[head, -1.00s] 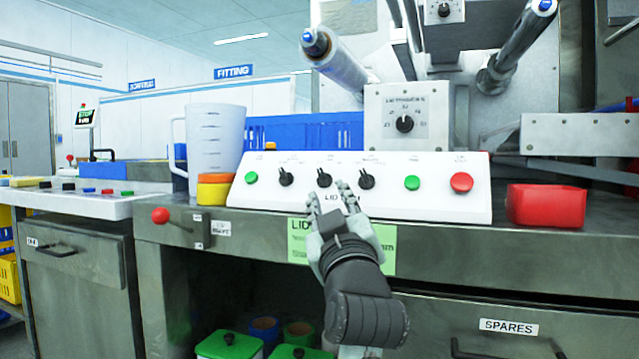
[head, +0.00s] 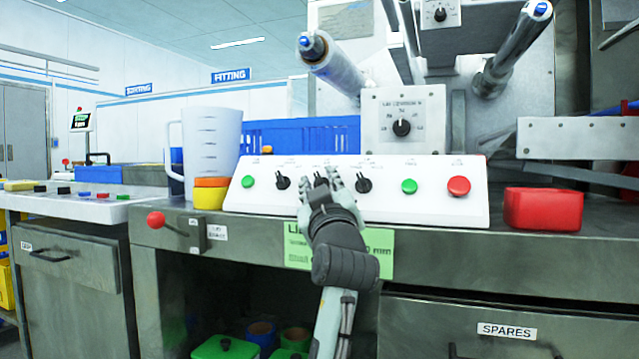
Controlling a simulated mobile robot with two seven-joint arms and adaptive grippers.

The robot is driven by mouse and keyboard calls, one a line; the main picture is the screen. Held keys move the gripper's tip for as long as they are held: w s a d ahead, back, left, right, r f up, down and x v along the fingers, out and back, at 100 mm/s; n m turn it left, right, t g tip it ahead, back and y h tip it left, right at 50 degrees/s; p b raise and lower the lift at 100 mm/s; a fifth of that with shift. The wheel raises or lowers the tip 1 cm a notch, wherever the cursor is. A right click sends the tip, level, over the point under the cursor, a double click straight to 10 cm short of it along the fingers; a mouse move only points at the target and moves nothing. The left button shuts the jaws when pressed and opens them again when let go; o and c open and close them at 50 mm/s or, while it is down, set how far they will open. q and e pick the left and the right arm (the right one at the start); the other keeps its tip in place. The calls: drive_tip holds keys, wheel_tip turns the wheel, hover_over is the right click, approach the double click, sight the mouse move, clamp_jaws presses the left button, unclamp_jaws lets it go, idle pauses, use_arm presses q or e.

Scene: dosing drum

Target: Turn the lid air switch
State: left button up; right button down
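A white sloped control panel (head: 425,205) on the bench carries three black rotary switches: a left one (head: 282,183), a middle one (head: 321,180) and a right one (head: 364,184). The small labels above them are too blurred to read, so I cannot tell which is lid air. My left gripper (head: 321,185) reaches up from below to the middle switch. Its two fingers are apart, one on each side of that switch, which is partly hidden behind them. I cannot tell whether they touch it. My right gripper is not in view.
A green button (head: 248,181) sits left of the switches; another green button (head: 409,186) and a red button (head: 458,186) sit right. A red bin (head: 543,209) and yellow-orange tubs (head: 210,195) flank the panel. A red-knobbed lever (head: 157,219) juts out at the bench front.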

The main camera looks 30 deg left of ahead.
use_arm(q)
clamp_jaws()
